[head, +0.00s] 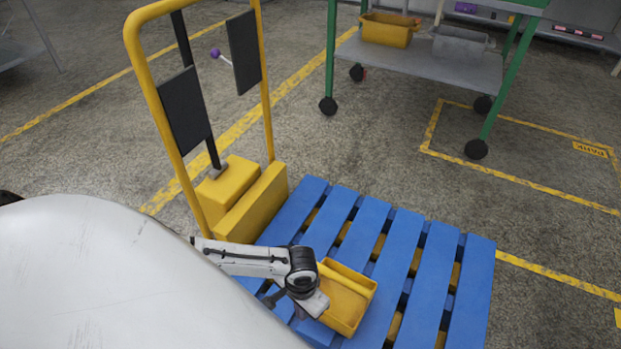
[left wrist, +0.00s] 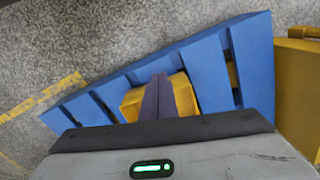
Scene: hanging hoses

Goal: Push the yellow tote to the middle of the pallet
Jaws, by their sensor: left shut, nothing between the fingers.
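The yellow tote (head: 346,298), an open box, sits on the blue pallet (head: 432,270), towards the near side of its slats. My left gripper (head: 318,304) is at the tote's left side in the head view; I cannot tell whether it touches it. In the left wrist view the dark fingers (left wrist: 158,96) are together and empty. They overlap the yellow tote (left wrist: 182,92), which shows on both sides of them, with the blue pallet (left wrist: 205,70) around it. My right gripper is not in view.
A yellow pallet truck (head: 240,205) with a tall handle frame stands at the pallet's left end. A green-legged cart (head: 430,68) at the back bears another yellow tote (head: 387,30) and a grey one (head: 460,42). Pallet slats right of the tote are clear.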

